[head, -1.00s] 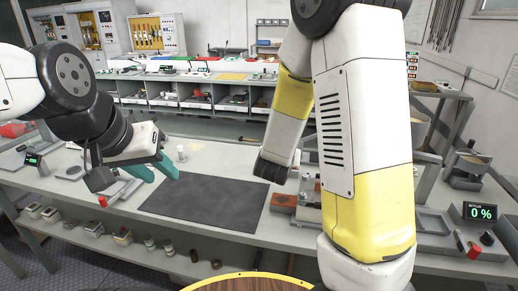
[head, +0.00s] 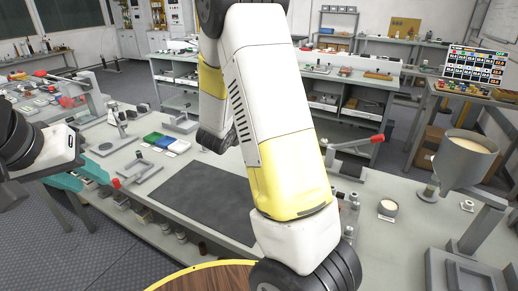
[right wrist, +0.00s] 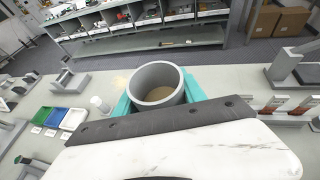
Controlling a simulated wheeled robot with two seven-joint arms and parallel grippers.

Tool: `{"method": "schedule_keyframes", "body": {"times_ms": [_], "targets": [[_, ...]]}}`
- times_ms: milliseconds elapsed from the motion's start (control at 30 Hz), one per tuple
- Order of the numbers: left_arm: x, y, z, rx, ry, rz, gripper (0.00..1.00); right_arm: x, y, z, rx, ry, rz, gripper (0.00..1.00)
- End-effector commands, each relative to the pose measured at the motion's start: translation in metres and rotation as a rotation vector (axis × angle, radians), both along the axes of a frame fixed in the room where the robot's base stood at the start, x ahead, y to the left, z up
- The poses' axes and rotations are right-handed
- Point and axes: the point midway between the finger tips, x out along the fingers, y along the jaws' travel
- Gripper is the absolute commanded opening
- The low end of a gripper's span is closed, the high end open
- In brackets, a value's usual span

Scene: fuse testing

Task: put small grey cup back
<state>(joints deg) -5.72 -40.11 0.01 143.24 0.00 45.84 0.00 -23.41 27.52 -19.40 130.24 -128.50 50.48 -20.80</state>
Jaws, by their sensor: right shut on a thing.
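A grey cup (right wrist: 156,78) with an open round mouth is upright in the right wrist view, with something tan at its bottom. The teal fingers of my right gripper (right wrist: 158,96) are on both sides of it, shut on it. In the head view my right arm hides this gripper and the cup.
A dark mat (head: 195,200) covers the middle of the table and looks clear where seen. A blue tray (head: 152,138) and a green tray (head: 166,142) lie behind it. A large grey funnel-like vessel (head: 465,160) on a stand is at the right, near a red-handled device (head: 358,143).

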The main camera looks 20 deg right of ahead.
Motion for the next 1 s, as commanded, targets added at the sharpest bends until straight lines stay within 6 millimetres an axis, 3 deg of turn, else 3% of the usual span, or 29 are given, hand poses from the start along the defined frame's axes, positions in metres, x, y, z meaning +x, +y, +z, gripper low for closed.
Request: {"method": "schedule_keyframes", "body": {"times_ms": [100, 300, 500, 700, 1000], "targets": [[0.000, 0.000, 0.000, 0.000, 0.000, 0.000, 0.36, 0.021, -0.047, -0.009, -0.001, -0.002, -0.152, 0.02], [0.000, 0.000, 0.000, 0.000, 0.000, 0.000, 0.36, 0.045, -0.127, -0.030, -0.003, -0.001, -0.409, 0.02], [0.000, 0.000, 0.000, 0.000, 0.000, 0.000, 0.36, 0.055, -0.179, -0.050, -0.001, 0.000, -0.577, 0.02], [0.000, 0.000, 0.000, 0.000, 0.000, 0.000, 0.36, 0.057, -0.200, -0.064, -0.001, 0.000, -0.646, 0.02], [0.000, 0.000, 0.000, 0.000, 0.000, 0.000, 0.36, 0.057, -0.202, -0.114, -0.001, 0.002, -0.652, 0.02]]}}
